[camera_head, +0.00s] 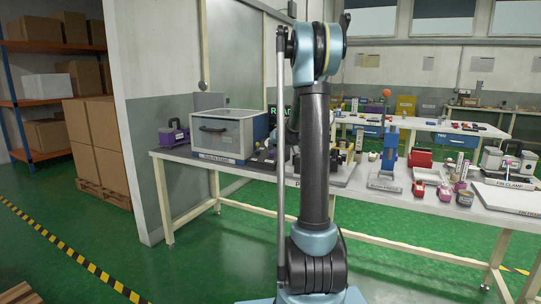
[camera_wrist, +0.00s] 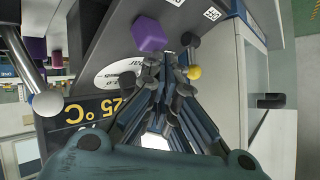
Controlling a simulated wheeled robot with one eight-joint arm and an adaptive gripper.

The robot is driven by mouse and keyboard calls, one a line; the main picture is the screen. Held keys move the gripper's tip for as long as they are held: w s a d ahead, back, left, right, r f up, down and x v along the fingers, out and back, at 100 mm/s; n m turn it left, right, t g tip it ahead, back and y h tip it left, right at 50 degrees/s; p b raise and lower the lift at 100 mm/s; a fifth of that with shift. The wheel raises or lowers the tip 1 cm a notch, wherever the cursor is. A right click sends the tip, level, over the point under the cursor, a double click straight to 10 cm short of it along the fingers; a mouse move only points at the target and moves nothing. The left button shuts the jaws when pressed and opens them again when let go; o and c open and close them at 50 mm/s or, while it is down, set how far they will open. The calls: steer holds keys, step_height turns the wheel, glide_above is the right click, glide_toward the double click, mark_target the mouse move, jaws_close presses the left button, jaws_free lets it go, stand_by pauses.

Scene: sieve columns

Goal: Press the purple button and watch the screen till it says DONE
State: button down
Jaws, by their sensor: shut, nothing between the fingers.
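The purple button (camera_wrist: 150,33) shows in the wrist view as a block-shaped cap on a grey panel. My gripper (camera_wrist: 168,66) is shut and empty, its tips just below the button in the picture; I cannot tell whether they touch it. A black knob (camera_wrist: 190,39) and a yellow knob (camera_wrist: 194,72) sit to the right of the tips. A dark display (camera_wrist: 94,111) with yellow characters, "25 °C" readable, lies at left. In the head view, a dark screen (camera_head: 272,110) shows green letters, partly hidden by my arm, which also hides the gripper and button.
A grey box with a handle (camera_head: 228,133) stands left of my arm on the long bench. A blue stand (camera_head: 388,160), red items (camera_head: 421,158) and a clamp device (camera_head: 504,160) crowd its right side. Green floor (camera_head: 215,255) in front is clear.

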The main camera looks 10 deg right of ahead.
steer(key=shift+w+d+f, duration=0.15)
steer(key=shift+w+f, duration=0.05)
steer(key=shift+f, duration=0.3)
stand_by(0.8)
steer(key=shift+r, duration=0.1)
steer(key=shift+s+a+r, duration=0.25)
steer(key=shift+s+r, duration=0.1)
steer(key=shift+r, duration=0.4)
steer(key=shift+s+a+r, duration=0.2)
steer(key=shift+s+r, duration=0.1)
steer(key=shift+r, duration=0.45)
steer(key=shift+s+a+r, duration=0.25)
steer(key=shift+r, duration=0.55)
steer(key=shift+s+a+r, duration=0.2)
steer(key=shift+s+r, duration=0.1)
steer(key=shift+r, duration=0.45)
